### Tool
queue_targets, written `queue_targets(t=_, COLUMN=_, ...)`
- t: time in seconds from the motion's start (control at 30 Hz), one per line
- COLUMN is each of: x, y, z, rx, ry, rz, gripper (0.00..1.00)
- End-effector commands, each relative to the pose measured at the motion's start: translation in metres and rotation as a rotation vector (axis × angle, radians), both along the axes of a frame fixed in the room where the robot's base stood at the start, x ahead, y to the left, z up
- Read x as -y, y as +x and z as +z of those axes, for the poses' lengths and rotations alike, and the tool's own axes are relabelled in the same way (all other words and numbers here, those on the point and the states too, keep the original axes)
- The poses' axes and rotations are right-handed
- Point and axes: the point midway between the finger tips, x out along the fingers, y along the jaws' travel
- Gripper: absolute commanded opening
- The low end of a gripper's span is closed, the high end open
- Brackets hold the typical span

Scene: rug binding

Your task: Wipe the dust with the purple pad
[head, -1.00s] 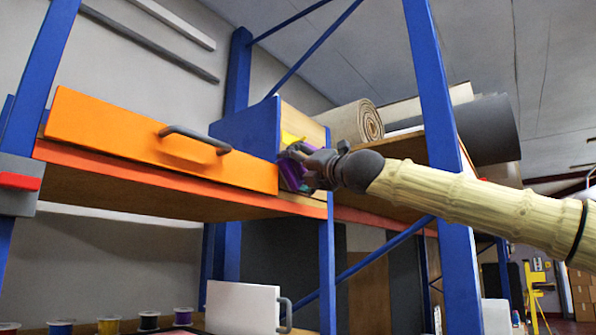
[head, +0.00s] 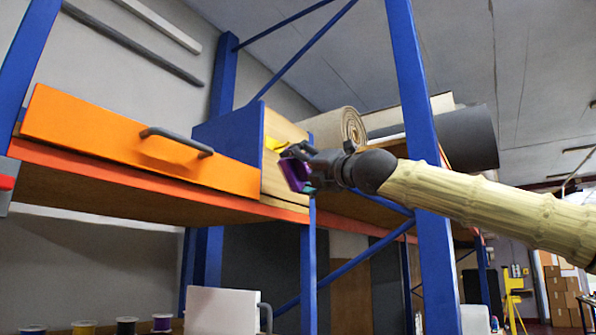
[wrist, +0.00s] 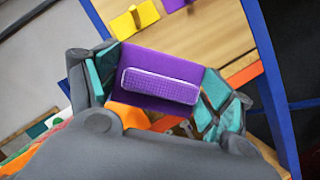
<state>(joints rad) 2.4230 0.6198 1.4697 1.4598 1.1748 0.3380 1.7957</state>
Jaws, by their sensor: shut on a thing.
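No dust can be made out in these frames.
An orange drawer front (head: 130,140) with a grey handle is left of the box. A blue post (head: 418,130) stands close beside my arm. Rolled rugs (head: 340,127) lie behind. Spools (head: 125,326) and a white panel (head: 222,310) are below.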

Motion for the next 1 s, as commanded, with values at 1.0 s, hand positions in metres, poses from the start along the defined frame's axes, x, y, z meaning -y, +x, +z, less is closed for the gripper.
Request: queue_targets(t=1.0, x=0.024, y=-0.017, z=0.0, rx=0.0, ry=0.0, rz=0.0, gripper=0.61)
